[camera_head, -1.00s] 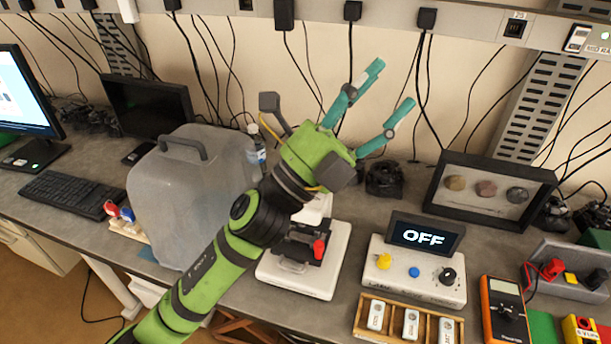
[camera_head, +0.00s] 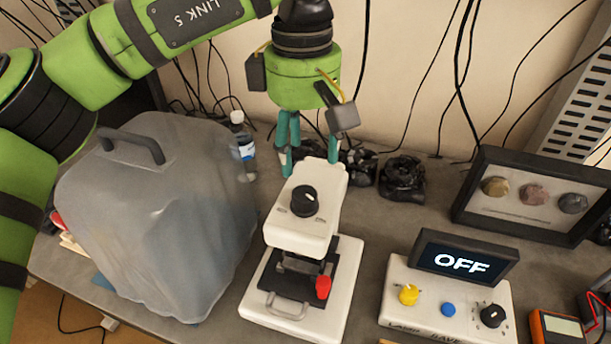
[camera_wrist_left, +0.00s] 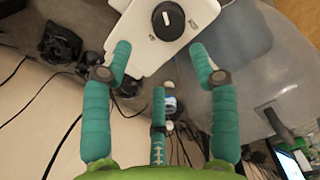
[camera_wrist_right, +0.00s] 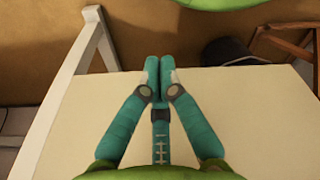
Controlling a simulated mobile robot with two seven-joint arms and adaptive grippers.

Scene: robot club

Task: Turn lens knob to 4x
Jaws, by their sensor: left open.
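The lens knob (camera_head: 304,201) is a round black dial with a white mark, on top of the white microscope-like device (camera_head: 291,237). It also shows in the left wrist view (camera_wrist_left: 168,21), beyond the fingertips. The labels beside it are too small to read. My left gripper (camera_head: 309,160) points down behind the knob, near the far end of the device's head. Its teal fingers are open and empty, apart from the knob. My right gripper (camera_wrist_right: 160,64) shows only in its wrist view, with its fingertips together and nothing between them.
A large translucent grey cover (camera_head: 160,215) with a handle stands left of the device, a bottle (camera_head: 240,140) behind it. A control box (camera_head: 447,303) with an OFF screen (camera_head: 462,262) is at right. Black lumpy objects (camera_head: 403,180) and hanging cables are behind.

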